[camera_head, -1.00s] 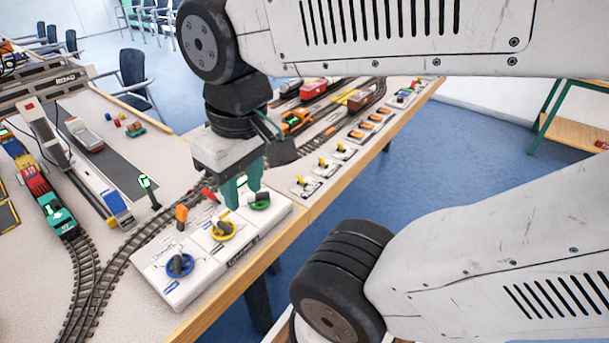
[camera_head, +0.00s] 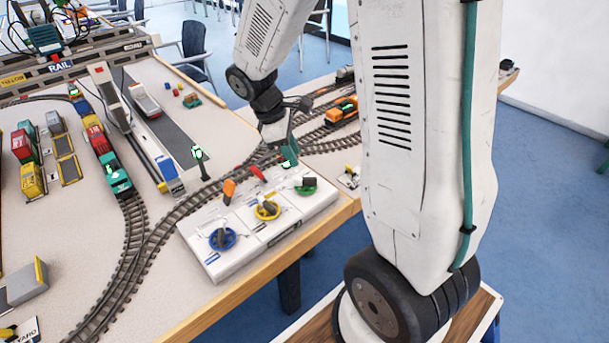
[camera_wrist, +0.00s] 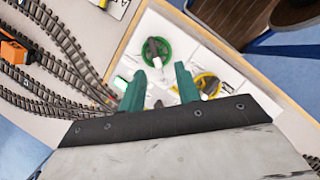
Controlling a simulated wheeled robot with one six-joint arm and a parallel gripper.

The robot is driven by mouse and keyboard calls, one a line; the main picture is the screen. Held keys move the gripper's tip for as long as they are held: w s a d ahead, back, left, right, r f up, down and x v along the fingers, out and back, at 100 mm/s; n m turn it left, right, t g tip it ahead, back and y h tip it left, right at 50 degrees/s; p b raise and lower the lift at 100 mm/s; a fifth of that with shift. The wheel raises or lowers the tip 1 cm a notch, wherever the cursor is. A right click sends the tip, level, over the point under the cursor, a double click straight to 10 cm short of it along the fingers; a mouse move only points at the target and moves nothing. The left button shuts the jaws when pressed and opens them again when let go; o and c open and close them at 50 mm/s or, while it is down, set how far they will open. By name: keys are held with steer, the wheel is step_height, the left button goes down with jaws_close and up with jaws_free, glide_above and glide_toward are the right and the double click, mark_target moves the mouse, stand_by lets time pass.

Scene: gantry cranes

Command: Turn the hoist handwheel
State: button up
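A white control panel (camera_head: 213,263) on the table carries three small handwheels with dark grips: blue (camera_head: 223,240), yellow (camera_head: 267,211) and green (camera_head: 305,188). The labels are too small to read, so I cannot tell which one is the hoist wheel. My gripper (camera_head: 290,157) is above the panel's far edge, behind the green wheel and apart from it. In the wrist view its teal fingers (camera_wrist: 160,70) are spread with nothing held. The green wheel (camera_wrist: 156,51) lies just beyond the fingertips and the yellow wheel (camera_wrist: 207,84) to their right.
An orange lever (camera_head: 229,191) and a red lever (camera_head: 257,173) stand at the panel's back. A signal post (camera_head: 201,162) stands behind the panel. Curved track (camera_head: 140,243) runs left of it, with a toy train (camera_head: 113,172) beyond. The table's front edge borders the panel.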

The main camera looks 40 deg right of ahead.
mark_target(305, 178)
steer(key=shift+n, duration=0.5)
steer(key=x, duration=0.3)
steer(key=w+x, duration=0.1)
steer(key=x, duration=0.6)
steer(key=shift+w+d+f, duration=0.25)
jaws_close()
